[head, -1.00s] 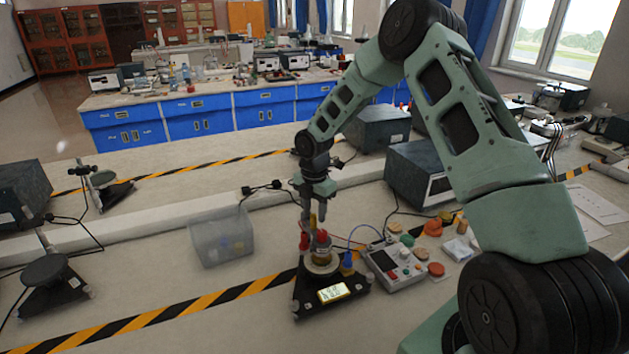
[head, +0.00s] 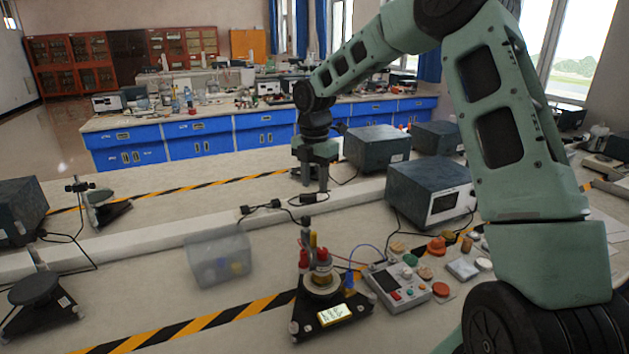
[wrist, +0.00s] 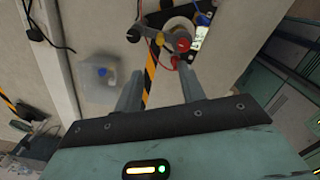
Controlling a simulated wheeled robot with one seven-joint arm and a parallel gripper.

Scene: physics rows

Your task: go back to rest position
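My arm rises from the right side and reaches across to the gripper.
A translucent bin (head: 217,260) with small items stands left of the scale. A control box (head: 396,285) with colored buttons and cables is to its right. Grey instrument boxes (head: 420,190) stand behind. A black stand (head: 40,300) is at left. The bench between stand and bin is clear.

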